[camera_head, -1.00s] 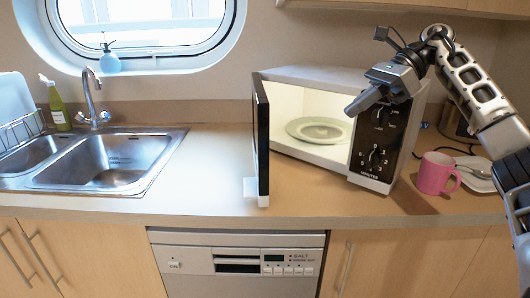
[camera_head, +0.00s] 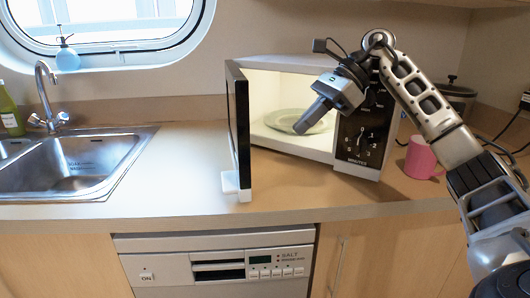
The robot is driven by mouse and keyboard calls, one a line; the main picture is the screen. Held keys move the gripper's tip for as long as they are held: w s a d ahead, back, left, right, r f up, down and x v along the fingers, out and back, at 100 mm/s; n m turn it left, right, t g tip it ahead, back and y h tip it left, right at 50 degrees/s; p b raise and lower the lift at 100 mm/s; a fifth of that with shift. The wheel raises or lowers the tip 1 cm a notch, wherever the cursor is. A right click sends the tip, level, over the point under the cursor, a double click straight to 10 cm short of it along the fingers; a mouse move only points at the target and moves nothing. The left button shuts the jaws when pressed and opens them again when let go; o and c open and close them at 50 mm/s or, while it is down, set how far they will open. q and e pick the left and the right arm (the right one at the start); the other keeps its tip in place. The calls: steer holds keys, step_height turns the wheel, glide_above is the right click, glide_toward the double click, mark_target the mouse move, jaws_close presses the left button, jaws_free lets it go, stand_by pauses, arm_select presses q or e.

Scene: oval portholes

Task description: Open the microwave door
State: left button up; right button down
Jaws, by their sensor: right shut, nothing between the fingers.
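The microwave (camera_head: 358,151) stands on the counter, its control panel with dials on the right. Its dark door (camera_head: 238,128) is swung wide open to the left and points toward the front of the counter, with a white handle (camera_head: 231,184) low on its free edge. The lit inside shows a pale plate (camera_head: 285,122). My right gripper (camera_head: 302,128) is shut and empty, pointing down and left in front of the open cavity, apart from the door. It hides part of the plate and the panel. My left gripper is not in view.
A pink mug (camera_head: 421,158) stands right of the microwave, near my right arm. A dark pot (camera_head: 452,96) and cables are behind it. The sink (camera_head: 70,165) and faucet (camera_head: 47,95) are at left. The counter between sink and door is clear.

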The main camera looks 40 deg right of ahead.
steer(key=w+a+f, duration=0.3)
steer(key=a+f, duration=0.1)
steer(key=a, duration=0.3)
steer(key=shift+w+a+p, duration=0.2)
steer(key=shift+w+p, duration=0.1)
steer(key=shift+w, duration=0.05)
steer(key=shift+f, duration=0.1)
